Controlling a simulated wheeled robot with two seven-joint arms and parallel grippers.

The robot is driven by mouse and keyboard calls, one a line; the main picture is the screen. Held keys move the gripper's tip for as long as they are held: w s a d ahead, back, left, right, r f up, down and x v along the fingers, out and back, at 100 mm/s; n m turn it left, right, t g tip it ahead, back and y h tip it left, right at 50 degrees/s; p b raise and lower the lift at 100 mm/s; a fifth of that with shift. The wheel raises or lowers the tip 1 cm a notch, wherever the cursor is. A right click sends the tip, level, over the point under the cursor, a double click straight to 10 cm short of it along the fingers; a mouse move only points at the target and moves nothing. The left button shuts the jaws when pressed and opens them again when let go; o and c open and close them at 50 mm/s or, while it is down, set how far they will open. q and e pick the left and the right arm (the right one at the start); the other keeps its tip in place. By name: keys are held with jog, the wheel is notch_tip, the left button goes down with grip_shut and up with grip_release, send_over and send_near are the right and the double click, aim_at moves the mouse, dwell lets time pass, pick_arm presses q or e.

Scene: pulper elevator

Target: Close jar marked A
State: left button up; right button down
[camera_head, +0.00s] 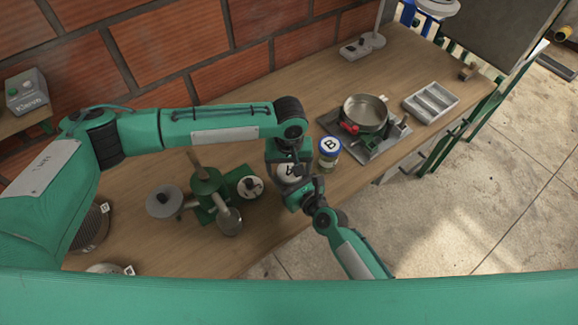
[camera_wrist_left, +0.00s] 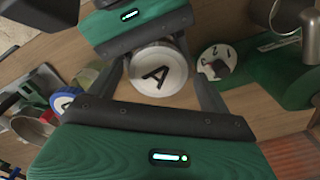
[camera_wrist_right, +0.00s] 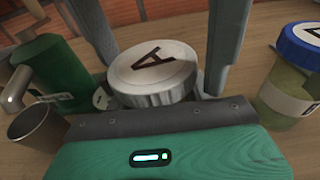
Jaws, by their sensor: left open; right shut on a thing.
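Jar A's white ridged lid with a black letter A (camera_head: 290,172) is between my two grippers in the head view. It also shows in the left wrist view (camera_wrist_left: 158,68) and in the right wrist view (camera_wrist_right: 154,72). The jar body below the lid is mostly hidden by the grippers. My left gripper (camera_head: 284,156) is open at the lid, on its far side in the head view. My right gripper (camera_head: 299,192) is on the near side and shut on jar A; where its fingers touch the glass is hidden.
Jar B (camera_head: 329,158), with a blue-rimmed lid, stands close on the right. A green pulper (camera_head: 205,187) with a metal cup (camera_head: 230,223) and a round marked disc (camera_head: 250,187) are on the left. A pan (camera_head: 364,112) and grey tray (camera_head: 430,103) stand further right.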

pick_arm(q)
jog(key=shift+r, duration=2.25)
jog(key=shift+d, duration=0.15)
jog(key=shift+c, duration=0.4)
jog(key=shift+s+d+r+n, duration=0.2)
jog(key=shift+d+r+n, duration=0.2)
jog(key=shift+n, duration=0.2)
jog(key=shift+d+r+n, duration=0.2)
jog(key=shift+r+n, duration=0.45)
jog(key=shift+n, duration=0.35)
jog(key=shift+a+r+n, duration=0.25)
jog(key=shift+r+n, duration=0.2)
jog(key=shift+n, duration=0.55)
jog(key=shift+w+a+r+n, duration=0.15)
jog(key=shift+a+r+n, duration=0.1)
jog(key=shift+a+n, duration=0.35)
jog(key=shift+d, duration=0.15)
